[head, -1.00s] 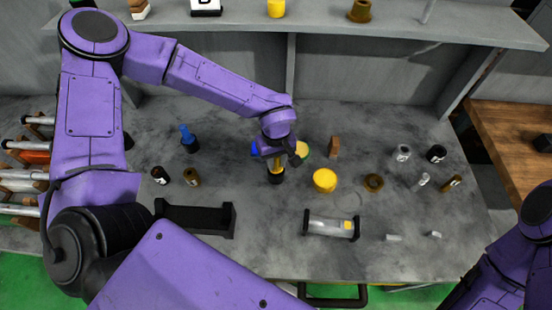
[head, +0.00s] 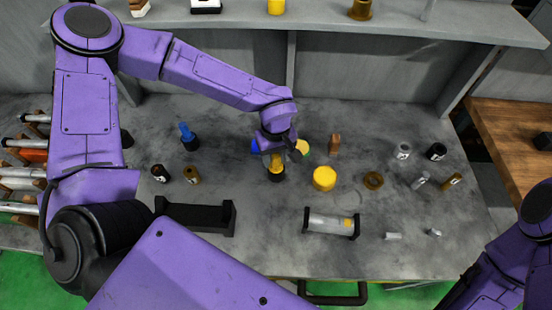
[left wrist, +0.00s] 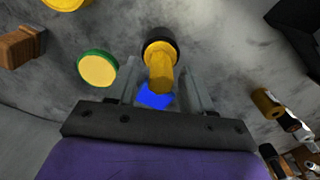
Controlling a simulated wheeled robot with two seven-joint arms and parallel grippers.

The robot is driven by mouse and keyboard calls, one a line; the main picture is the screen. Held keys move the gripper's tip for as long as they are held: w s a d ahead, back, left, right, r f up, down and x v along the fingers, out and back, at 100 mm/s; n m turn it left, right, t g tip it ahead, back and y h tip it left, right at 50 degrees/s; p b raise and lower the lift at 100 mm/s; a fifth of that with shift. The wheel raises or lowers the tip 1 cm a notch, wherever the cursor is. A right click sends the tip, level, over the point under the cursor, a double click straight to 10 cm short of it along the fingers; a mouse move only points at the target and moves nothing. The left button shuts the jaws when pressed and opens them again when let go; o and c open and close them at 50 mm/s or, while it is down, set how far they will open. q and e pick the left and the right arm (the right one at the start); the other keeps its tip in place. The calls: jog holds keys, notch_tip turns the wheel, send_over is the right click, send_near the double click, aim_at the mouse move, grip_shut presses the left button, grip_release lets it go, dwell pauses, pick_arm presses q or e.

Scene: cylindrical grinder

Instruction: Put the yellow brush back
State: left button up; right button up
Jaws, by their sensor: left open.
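The yellow brush (head: 277,166) stands roughly upright in a black cup-like base (head: 278,178) on the grey worktop. In the left wrist view the yellow brush (left wrist: 159,68) points toward the camera, with the black base (left wrist: 160,36) beyond it. My left gripper (head: 276,153) is directly over the brush, jaws open. In the left wrist view its fingers (left wrist: 163,88) lie on either side of the brush's near end; I cannot tell whether they touch it. My right gripper is out of view; only part of that arm shows at lower right.
A blue item (head: 255,146) and a green-rimmed yellow disc (head: 304,146) flank the gripper. A yellow cylinder (head: 324,179) and brown block (head: 334,145) stand to the right. A black tray (head: 195,217) and a clear cylinder in a black frame (head: 331,223) lie in front.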

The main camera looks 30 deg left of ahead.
pick_arm(q)
notch_tip(320, 180, up, 11)
dwell(0.4)
